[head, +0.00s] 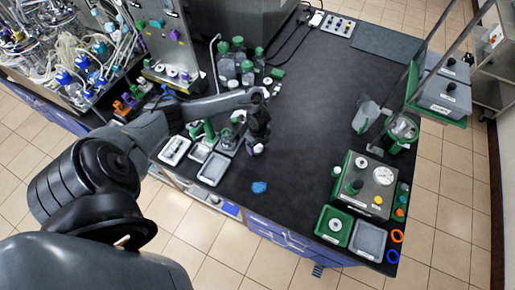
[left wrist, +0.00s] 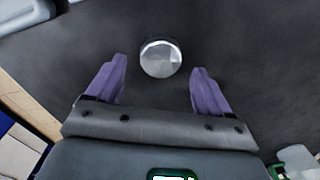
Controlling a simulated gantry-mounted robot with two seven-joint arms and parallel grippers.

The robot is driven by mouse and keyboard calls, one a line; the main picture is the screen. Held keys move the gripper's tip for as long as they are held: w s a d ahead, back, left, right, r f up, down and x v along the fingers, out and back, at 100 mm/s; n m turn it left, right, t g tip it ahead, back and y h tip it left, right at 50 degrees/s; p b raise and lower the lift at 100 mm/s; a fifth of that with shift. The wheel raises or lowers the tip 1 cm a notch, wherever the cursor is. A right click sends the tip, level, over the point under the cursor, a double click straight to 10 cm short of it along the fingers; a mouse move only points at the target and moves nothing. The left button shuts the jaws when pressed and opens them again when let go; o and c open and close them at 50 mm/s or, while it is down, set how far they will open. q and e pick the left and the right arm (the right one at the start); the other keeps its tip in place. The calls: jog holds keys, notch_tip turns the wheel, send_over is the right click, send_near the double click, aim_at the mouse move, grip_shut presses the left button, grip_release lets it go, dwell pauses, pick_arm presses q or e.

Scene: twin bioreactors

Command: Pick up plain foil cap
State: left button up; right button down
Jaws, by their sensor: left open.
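The plain foil cap (left wrist: 161,58) is a round, shiny silver disc on the dark bench top in the left wrist view. My left gripper (left wrist: 159,68) has its two purple fingers spread apart, one on each side of the cap in the picture. The gap between the fingers is empty, and the cap shows near the level of the fingertips. In the head view my left gripper (head: 256,149) is over the bench, right of the small trays. My right gripper is not in view.
Small trays (head: 213,168) and a green stand (head: 203,132) are left of the gripper. Green-capped bottles (head: 226,68) stand behind it. A blue item (head: 259,187) lies near the front edge. The bench middle is clear; a grey-green device (head: 369,190) stands right.

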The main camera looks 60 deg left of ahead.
aim_at(257, 149)
pick_arm(q)
jog(key=shift+f, duration=1.15)
jog(key=shift+c, duration=0.3)
jog(key=c, duration=1)
jog(key=shift+c, duration=0.2)
